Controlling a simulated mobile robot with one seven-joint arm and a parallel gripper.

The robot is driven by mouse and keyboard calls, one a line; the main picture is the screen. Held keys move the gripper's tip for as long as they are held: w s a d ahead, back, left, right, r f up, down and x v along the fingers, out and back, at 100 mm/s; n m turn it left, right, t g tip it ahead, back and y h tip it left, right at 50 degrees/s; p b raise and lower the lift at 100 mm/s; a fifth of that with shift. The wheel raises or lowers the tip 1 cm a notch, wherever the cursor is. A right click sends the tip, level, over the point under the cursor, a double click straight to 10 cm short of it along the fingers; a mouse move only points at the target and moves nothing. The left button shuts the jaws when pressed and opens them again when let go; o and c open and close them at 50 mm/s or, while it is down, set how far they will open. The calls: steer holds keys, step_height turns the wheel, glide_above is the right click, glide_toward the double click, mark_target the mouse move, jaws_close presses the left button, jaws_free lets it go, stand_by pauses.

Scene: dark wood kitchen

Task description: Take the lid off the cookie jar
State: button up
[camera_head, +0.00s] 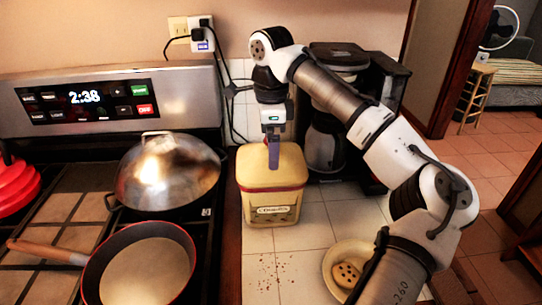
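The cookie jar (271,210) is a squarish cream jar with a label reading "COOKIES" on its front. It stands upright on the white tiled counter, right of the stove. Its pale yellow lid (254,166) sits on top, with a dark red band just below it. My gripper (273,163) points straight down over the middle of the lid. Its purple-grey fingers overlap the lid in this view. I cannot tell whether they touch it or are shut on a knob, as any knob is hidden behind them.
A black coffee maker (325,140) stands close behind and right of the jar. Crumbs lie on the tiles before the jar. A lidded wok (168,175) and a pan (145,270) are on the stove.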

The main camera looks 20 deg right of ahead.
steer(key=shift+f, duration=0.4)
steer(key=shift+c, duration=0.4)
steer(key=shift+s, duration=0.15)
steer(key=c, duration=1.2)
steer(key=shift+c, duration=0.2)
